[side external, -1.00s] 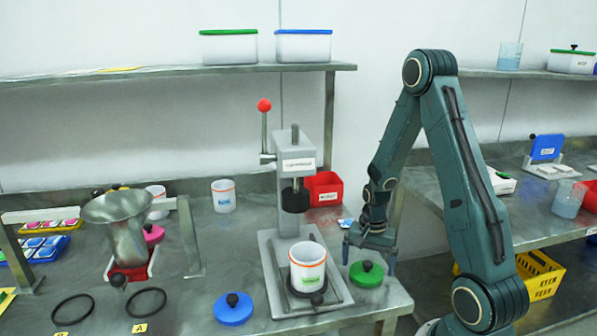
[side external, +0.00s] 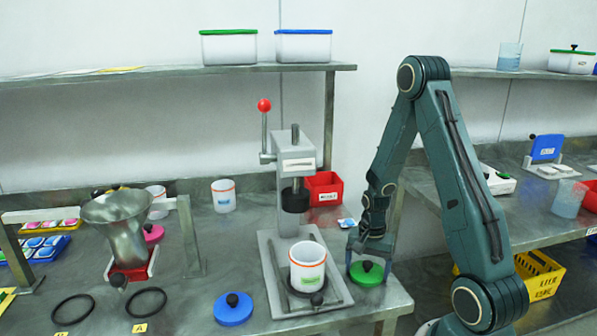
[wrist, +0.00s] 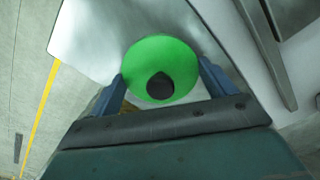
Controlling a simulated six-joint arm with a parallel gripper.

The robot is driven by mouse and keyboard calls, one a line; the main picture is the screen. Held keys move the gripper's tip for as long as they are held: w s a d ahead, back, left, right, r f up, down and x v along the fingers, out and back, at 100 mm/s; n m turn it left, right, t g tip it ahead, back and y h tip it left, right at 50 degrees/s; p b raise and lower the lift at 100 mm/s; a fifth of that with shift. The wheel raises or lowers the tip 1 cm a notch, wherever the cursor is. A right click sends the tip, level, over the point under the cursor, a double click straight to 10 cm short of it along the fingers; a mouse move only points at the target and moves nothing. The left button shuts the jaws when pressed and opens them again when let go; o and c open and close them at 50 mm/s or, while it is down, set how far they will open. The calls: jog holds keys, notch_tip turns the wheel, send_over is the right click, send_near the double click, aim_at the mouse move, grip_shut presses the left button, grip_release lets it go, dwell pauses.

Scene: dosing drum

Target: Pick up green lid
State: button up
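The green lid (side external: 366,274), a round disc with a black knob, lies on the bench near its right front corner. It also shows in the wrist view (wrist: 161,54), with its knob toward the camera. My gripper (side external: 367,268) is right over the lid, pointing down, with one finger on each side of it. In the wrist view my gripper (wrist: 160,80) is open and its two blue fingers flank the lid. I cannot tell whether the fingertips touch the rim.
A press (side external: 292,190) holding a white cup (side external: 308,270) stands just left of the lid. A blue lid (side external: 233,309) lies farther left. A red bin (side external: 323,188) stands behind. The bench's right edge is close to the lid, with a yellow crate (side external: 540,277) beyond it.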

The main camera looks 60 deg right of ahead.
aim_at(363, 265)
jog(key=shift+r, duration=0.2)
notch_tip(363, 265, up, 20)
jog(key=shift+f, duration=0.15)
dwell(0.8)
dwell(0.6)
jog(key=w+a+n, duration=0.2)
jog(key=w+a, duration=0.1)
jog(key=a, duration=0.1)
jog(key=w+a+n, duration=0.2)
jog(key=w+a, duration=0.2)
jog(key=a, duration=0.1)
jog(key=w+a+f+n, duration=0.1)
jog(key=w+a+n, duration=0.1)
jog(key=w+a, duration=0.1)
jog(key=shift+w+a, duration=0.25)
jog(key=shift+a, duration=0.55)
jog(key=shift+f, duration=0.1)
jog(key=shift+f, duration=2.75)
